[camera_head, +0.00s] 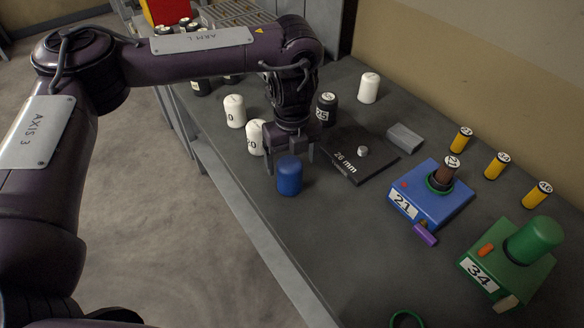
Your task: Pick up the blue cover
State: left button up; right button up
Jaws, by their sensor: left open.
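The blue cover (289,176) is a rounded blue cap standing upright on the grey table, near its left edge. My left gripper (291,152) points down just behind and above the blue cover. My right gripper is not in view.
White caps (368,87) and a black cylinder (326,108) stand around my left gripper. A dark plate (352,165) marked 26 mm lies to its right. A green base (507,272) labelled 34 and yellow cylinders (497,165) are farther right. The front table is mostly clear.

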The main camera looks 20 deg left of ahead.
pick_arm(q)
jog(key=shift+s+a+f+p, duration=0.2)
jog(key=shift+s+f+p, duration=0.15)
jog(key=shift+s+f, duration=0.35)
notch_tip(320, 180, down, 3)
jog(key=shift+w+r+p, duration=0.1)
jog(key=shift+r+p, duration=0.1)
jog(key=shift+p, duration=0.1)
jog(key=shift+w+f, duration=0.15)
jog(key=shift+f, duration=0.3)
jog(key=shift+c, duration=0.2)
jog(key=c, duration=1)
jog(key=shift+c, duration=0.5)
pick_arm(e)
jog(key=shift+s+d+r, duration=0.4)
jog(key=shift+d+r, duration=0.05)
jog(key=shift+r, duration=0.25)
